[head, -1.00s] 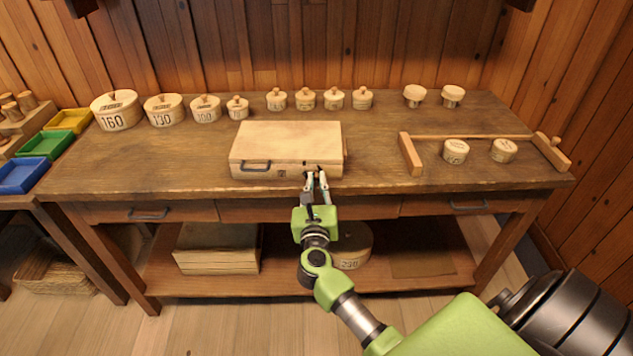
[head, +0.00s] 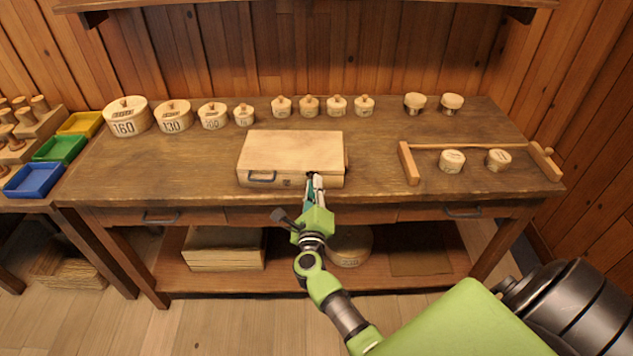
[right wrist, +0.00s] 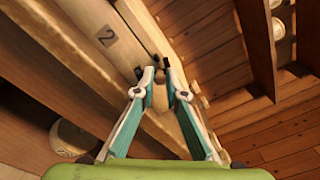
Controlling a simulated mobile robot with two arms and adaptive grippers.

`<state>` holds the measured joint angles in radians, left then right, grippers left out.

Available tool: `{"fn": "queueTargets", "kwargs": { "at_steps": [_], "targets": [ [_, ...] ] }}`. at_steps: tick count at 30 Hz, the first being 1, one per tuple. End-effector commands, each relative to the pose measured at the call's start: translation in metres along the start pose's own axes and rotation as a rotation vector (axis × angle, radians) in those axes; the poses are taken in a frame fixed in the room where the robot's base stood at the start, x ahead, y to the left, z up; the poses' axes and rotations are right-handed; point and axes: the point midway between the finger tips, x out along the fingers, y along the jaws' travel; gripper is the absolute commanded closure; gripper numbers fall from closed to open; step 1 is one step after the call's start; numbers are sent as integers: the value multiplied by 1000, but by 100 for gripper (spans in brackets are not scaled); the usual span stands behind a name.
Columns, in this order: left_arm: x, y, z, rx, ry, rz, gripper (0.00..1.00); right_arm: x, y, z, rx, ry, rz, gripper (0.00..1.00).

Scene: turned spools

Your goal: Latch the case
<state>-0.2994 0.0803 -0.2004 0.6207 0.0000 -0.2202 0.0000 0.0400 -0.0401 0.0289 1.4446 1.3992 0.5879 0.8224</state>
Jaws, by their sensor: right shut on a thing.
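The pale wooden case (head: 290,152) lies flat near the front edge of the workbench, its lid down. A dark handle (head: 261,177) is on the left of its front face. My right gripper (head: 315,178) is at the right half of that front face, shut on the case's latch, which the fingers mostly hide. In the right wrist view the fingertips (right wrist: 159,82) close on a small piece at the case front, beside dark fittings. My left gripper is not in view.
Coloured trays (head: 61,149) are at far left. Bench top beside the case is clear.

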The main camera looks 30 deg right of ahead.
Motion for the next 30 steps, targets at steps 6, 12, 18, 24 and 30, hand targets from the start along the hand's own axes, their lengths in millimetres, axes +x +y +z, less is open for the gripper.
{"fn": "queueTargets", "kwargs": {
  "at_steps": [6, 12, 18, 24, 30],
  "targets": [
    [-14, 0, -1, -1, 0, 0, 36, 0, -1, 6, -150, 1, 1, 100],
    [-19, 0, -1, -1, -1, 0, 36, 0, 1, 8, -237, 1, 0, 100],
    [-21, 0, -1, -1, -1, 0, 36, 0, 2, 9, -279, 0, 0, 100],
    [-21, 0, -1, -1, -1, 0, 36, 0, 2, 9, -290, 0, 0, 100],
    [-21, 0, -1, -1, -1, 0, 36, 0, 2, 10, -290, 0, 0, 100]
  ]
}}
